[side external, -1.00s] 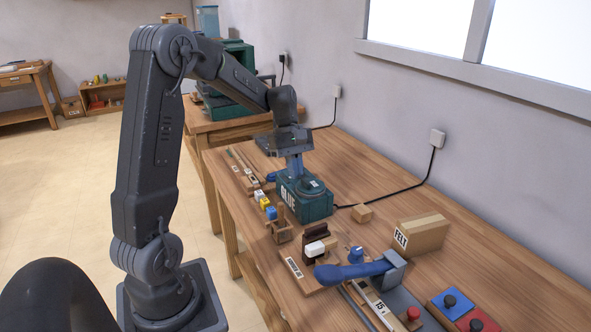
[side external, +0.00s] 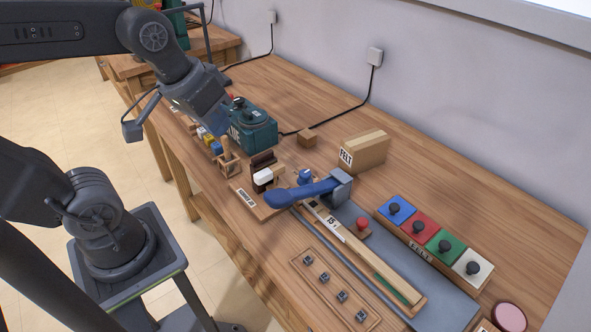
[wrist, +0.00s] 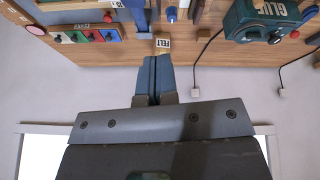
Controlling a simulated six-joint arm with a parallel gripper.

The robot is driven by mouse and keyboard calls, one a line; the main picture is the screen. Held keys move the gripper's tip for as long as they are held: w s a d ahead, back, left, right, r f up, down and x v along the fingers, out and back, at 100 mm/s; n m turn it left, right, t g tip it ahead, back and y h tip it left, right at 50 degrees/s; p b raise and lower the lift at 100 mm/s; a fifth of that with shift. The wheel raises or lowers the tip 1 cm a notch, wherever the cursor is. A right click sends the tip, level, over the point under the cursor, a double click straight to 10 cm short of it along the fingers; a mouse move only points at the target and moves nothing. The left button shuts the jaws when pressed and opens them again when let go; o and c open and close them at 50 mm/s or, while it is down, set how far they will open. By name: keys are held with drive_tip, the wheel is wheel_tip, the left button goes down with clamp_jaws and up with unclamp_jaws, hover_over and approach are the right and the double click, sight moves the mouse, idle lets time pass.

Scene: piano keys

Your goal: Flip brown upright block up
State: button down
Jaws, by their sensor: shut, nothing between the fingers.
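A dark brown upright block (side external: 262,160) stands on a labelled wooden base (side external: 250,203) in the side view, just behind a white block (side external: 263,177). My gripper (side external: 217,123) is above the bench, to the upper left of the brown block and close in the picture to the green glue box (side external: 254,128). Its blue-grey fingers are shut with nothing between them, as the wrist view (wrist: 153,62) shows. I cannot make out the brown block in the wrist view.
A blue-handled lever (side external: 300,193) lies right of the base. A felt box (side external: 363,152) and a small wooden block (side external: 306,138) sit behind. Coloured felt squares with knobs (side external: 418,228) are at right. A wooden holder (side external: 228,160) stands left of the brown block.

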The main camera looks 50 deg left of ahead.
drive_tip(key=s+d+m+t, duration=0.1)
drive_tip(key=s+m, duration=0.1)
drive_tip(key=n+g+h, duration=0.4)
drive_tip(key=n+g, duration=0.2)
drive_tip(key=n, duration=1.2)
hover_over(261, 156)
drive_tip(key=a, duration=1)
wheel_tip(261, 156, down, 8)
drive_tip(key=d+f, duration=0.7)
drive_tip(key=f, duration=0.2)
drive_tip(key=shift+f, duration=0.3)
drive_tip(key=shift+w, duration=0.1)
drive_tip(key=shift+d, duration=1)
